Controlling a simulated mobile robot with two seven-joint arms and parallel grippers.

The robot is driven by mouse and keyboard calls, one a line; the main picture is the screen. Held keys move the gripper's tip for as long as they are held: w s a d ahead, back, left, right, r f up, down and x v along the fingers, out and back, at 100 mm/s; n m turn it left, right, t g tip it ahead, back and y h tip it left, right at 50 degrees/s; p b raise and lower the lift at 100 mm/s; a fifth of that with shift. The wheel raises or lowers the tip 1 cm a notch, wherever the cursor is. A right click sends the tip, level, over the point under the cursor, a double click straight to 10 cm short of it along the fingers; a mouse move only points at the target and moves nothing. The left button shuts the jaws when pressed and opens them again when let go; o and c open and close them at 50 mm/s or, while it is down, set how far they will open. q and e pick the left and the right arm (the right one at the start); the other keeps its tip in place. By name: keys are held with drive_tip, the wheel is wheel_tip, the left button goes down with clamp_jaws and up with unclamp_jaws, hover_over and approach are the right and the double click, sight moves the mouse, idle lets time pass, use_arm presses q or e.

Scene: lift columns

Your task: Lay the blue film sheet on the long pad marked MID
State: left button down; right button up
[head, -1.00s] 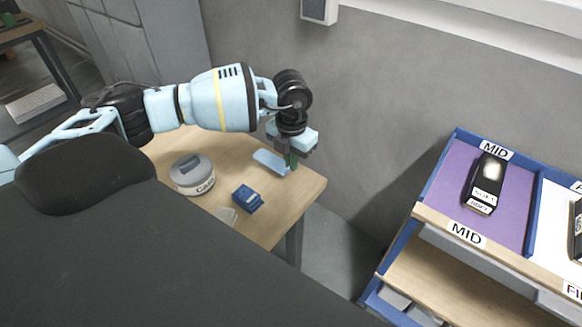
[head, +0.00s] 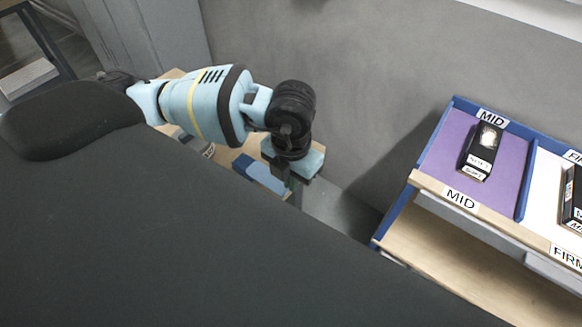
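My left gripper (head: 293,184) is at the near right end of the wooden table, pointing down. It appears shut on the blue film sheet (head: 261,173), which sticks out to its left; the fingertips are partly hidden. The sheet is stiff and flat and looks held above the table. The long purple pad (head: 446,155) marked MID lies in a blue-walled bay on the shelf at the right, well away from the gripper. A black box (head: 481,150) with a pale top stands on that pad. My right gripper is not in view.
A white pad (head: 550,185) marked FIRM lies right of a blue divider (head: 527,180), with another black box (head: 573,200) on it. A lower wooden shelf (head: 440,255) lies below. The grey wall (head: 370,80) is behind. Most of the wooden table (head: 225,155) is hidden by my body.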

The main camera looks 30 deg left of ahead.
use_arm(q)
drive_tip(key=m, duration=0.4)
drive_tip(key=shift+w+r, duration=0.2)
drive_tip(key=shift+r, duration=0.1)
drive_tip(key=m, duration=0.3)
drive_tip(key=shift+w+r+m, duration=0.1)
drive_tip(key=shift+r+m, duration=0.15)
drive_tip(key=shift+m, duration=0.15)
drive_tip(key=r+m, duration=0.1)
drive_tip(key=m, duration=0.8)
drive_tip(key=w+r+m, duration=0.1)
drive_tip(key=m, duration=0.8)
drive_tip(key=r+m, duration=0.2)
drive_tip(key=m, duration=0.7)
drive_tip(key=shift+w+a, duration=0.2)
drive_tip(key=shift+w, duration=0.1)
